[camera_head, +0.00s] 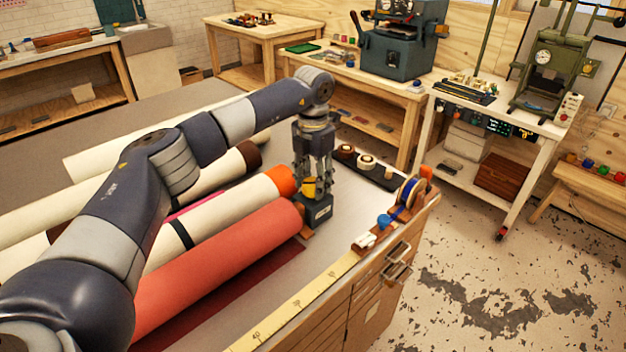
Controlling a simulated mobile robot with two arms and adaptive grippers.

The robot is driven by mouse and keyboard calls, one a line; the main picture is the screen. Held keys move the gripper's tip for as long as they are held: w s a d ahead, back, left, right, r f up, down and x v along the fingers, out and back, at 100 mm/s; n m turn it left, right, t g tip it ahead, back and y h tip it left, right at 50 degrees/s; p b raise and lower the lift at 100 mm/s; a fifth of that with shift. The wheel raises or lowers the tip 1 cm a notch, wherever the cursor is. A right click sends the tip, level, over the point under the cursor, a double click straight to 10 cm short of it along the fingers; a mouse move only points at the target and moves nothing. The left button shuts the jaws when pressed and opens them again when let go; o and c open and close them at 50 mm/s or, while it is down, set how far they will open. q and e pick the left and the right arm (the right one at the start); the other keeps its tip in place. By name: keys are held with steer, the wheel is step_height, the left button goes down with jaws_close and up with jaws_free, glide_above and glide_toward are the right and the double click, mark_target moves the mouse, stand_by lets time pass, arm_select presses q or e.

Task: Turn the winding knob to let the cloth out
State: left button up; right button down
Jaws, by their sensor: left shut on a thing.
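My left gripper (311,183) points down at the right end of the coral cloth roll (225,262). It is shut on a yellow winding knob (308,188), which shows only in part between the fingers. Just below is a dark teal block (318,211) at the roll's end, on the table. A strip of dark red cloth (262,277) lies flat on the table along the front of the roll. My right gripper is not in view.
Cream rolls (215,219) lie behind the coral one. A yellow measuring strip (303,301) runs along the table's front edge. A blue-and-orange tape dispenser (410,192) and a blue-topped item (384,221) stand at the right corner. Tape rolls (366,161) sit on a dark tray behind.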

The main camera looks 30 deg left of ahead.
arm_select(q)
steer(key=n, duration=1.3)
steer(key=shift+n, duration=0.3)
steer(key=n+p, duration=0.1)
steer(key=n, duration=1.1)
steer(key=shift+p, duration=0.3)
steer(key=shift+n, duration=0.4)
steer(key=o, duration=1.1)
